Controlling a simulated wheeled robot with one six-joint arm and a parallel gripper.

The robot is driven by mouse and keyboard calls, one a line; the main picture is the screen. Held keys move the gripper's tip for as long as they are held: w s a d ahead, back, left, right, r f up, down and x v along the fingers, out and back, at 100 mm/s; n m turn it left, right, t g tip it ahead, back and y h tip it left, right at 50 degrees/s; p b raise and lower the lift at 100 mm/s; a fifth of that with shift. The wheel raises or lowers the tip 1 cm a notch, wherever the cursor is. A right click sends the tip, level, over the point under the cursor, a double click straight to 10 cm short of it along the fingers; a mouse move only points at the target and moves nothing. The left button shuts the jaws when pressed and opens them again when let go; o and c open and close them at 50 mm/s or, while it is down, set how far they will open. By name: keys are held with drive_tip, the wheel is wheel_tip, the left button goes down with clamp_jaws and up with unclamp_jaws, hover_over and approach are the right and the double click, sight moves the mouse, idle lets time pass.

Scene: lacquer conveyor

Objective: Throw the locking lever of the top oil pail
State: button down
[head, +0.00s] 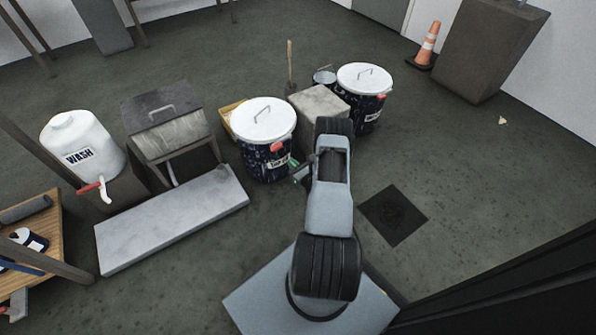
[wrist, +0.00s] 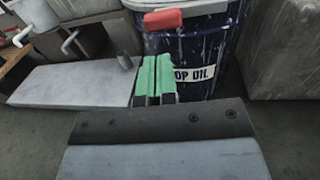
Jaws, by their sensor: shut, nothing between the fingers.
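The top oil pail (head: 265,150) is a dark blue, speckled drum with a white lid and a wire handle, standing on the floor left of my arm in the head view. In the wrist view the pail (wrist: 205,50) shows its "TOP OIL" label, partly covered by my gripper. Its red locking lever (wrist: 163,19) sticks out near the rim, and it also shows in the head view (head: 278,147). My gripper (wrist: 154,62), with green fingers, is shut and empty. In the wrist view its fingertips lie below the lever, and I see a gap between them.
A concrete block (head: 318,103) stands right of the pail, with a second dark pail (head: 362,105) behind. A grey slab (head: 170,218) lies left, near the white WASH tank (head: 80,142). A dark floor grate (head: 394,215) lies right of my arm, with open floor beyond.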

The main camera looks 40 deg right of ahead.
sight(277, 149)
drive_tip(key=w+b, duration=0.2)
drive_tip(key=w, duration=0.5)
drive_tip(key=shift+w, duration=0.4)
